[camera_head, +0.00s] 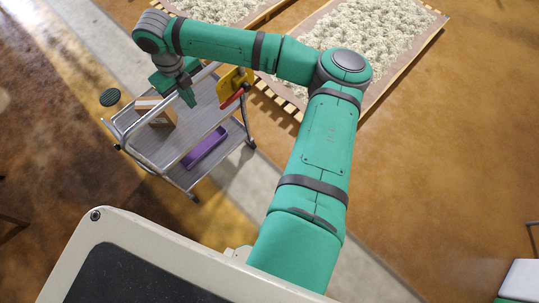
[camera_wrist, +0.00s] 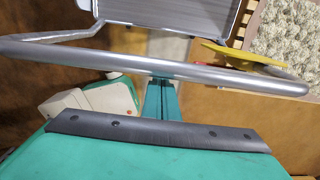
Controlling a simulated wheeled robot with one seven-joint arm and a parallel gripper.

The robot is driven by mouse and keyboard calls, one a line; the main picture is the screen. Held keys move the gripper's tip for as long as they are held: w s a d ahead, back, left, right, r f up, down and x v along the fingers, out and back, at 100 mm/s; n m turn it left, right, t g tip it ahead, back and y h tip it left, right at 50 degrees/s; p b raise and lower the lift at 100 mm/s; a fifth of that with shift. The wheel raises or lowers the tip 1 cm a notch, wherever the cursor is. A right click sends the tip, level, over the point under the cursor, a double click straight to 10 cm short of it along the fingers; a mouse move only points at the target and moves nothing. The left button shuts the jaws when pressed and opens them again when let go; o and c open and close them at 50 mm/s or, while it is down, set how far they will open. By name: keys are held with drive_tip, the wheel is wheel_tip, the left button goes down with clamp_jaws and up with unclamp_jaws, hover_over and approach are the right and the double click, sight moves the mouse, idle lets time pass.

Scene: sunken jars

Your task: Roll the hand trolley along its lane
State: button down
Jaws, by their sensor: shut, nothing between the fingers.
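The hand trolley (camera_head: 182,137) has two grey decks in a metal tube frame and stands at upper left in the head view. In the wrist view its tube handle (camera_wrist: 100,52) crosses the picture, with a ribbed deck (camera_wrist: 195,14) beyond. My gripper (camera_head: 189,98) points down at the trolley's far end in the head view. In the wrist view my shut fingers (camera_wrist: 161,98) reach up to the handle's edge. Nothing is held; whether they touch the tube I cannot tell. The lane appears as a pale grey floor strip (camera_head: 262,190) running diagonally under the trolley.
A cardboard box (camera_head: 158,114) is on the top deck and a purple tray (camera_head: 206,148) lower down. A yellow-and-red piece (camera_head: 234,84) is at the trolley's right side. A dark green round thing (camera_head: 110,97) is left of it. Slatted pallets (camera_head: 372,40) with pale fluffy material lie behind.

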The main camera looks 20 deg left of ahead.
drive_tip(key=shift+w+a, duration=0.35)
drive_tip(key=shift+a, duration=0.45)
drive_tip(key=shift+w+a, duration=0.25)
drive_tip(key=shift+a, duration=0.15)
drive_tip(key=shift+w+a, duration=0.1)
drive_tip(key=shift+a, duration=0.3)
drive_tip(key=shift+d, duration=0.55)
wheel_tip(320, 180, up, 12)
drive_tip(key=s+d, duration=0.1)
drive_tip(key=d, duration=0.1)
idle(0.4)
